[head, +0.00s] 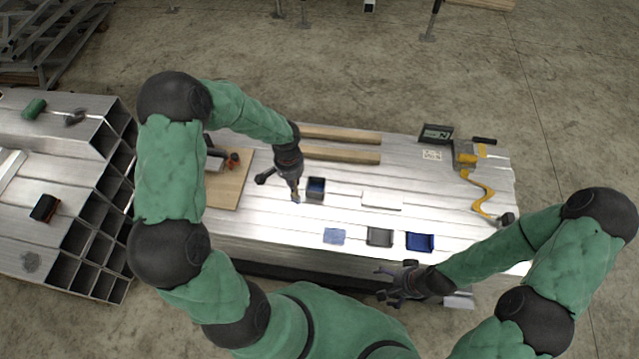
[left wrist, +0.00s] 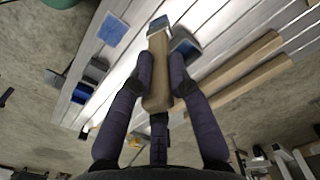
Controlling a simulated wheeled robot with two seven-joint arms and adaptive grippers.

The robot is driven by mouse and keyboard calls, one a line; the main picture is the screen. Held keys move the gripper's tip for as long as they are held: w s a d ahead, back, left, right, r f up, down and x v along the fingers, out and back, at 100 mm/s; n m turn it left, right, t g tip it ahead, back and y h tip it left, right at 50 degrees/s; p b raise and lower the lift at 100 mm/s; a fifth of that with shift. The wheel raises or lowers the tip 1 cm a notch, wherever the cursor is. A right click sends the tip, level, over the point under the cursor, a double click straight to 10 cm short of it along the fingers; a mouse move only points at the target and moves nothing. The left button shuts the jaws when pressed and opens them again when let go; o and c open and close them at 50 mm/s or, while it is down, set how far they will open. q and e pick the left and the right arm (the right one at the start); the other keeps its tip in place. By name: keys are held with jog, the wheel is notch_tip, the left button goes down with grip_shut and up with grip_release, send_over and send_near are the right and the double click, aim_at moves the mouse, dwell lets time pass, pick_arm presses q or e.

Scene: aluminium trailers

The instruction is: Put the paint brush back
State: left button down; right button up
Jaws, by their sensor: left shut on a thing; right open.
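The paint brush (left wrist: 157,88) has a tan wooden handle and a bluish far end in the left wrist view. My left gripper (head: 294,194) is shut on its handle, which lies between the fingers (left wrist: 160,85). In the head view the brush is mostly hidden by the gripper, above the table. A small dark open box (head: 316,194) with blue inside stands just right of this gripper. It also shows in the left wrist view (left wrist: 187,47), partly behind the brush. My right gripper (head: 384,283) is open and empty at the table's front edge.
A blue cloth-like square (head: 334,236), a grey tray (head: 379,237) and a blue tray (head: 420,242) lie along the front. Two wooden beams (head: 340,155) lie at the back. A yellow curved tool (head: 484,195) lies right. The metal table (head: 270,225) has bare room around the box.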

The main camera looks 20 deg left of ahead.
pick_arm(q)
jog(key=w+d+f+b, duration=0.1)
jog(key=w+f+b, duration=0.5)
jog(key=w+f, duration=0.7)
jog(key=shift+w+d+f, duration=0.15)
jog(key=shift+w, duration=0.3)
jog(key=shift+f+b, duration=0.2)
jog(key=shift+b, duration=0.15)
jog(key=c, duration=1.2)
grip_release()
jog(key=shift+r, duration=0.1)
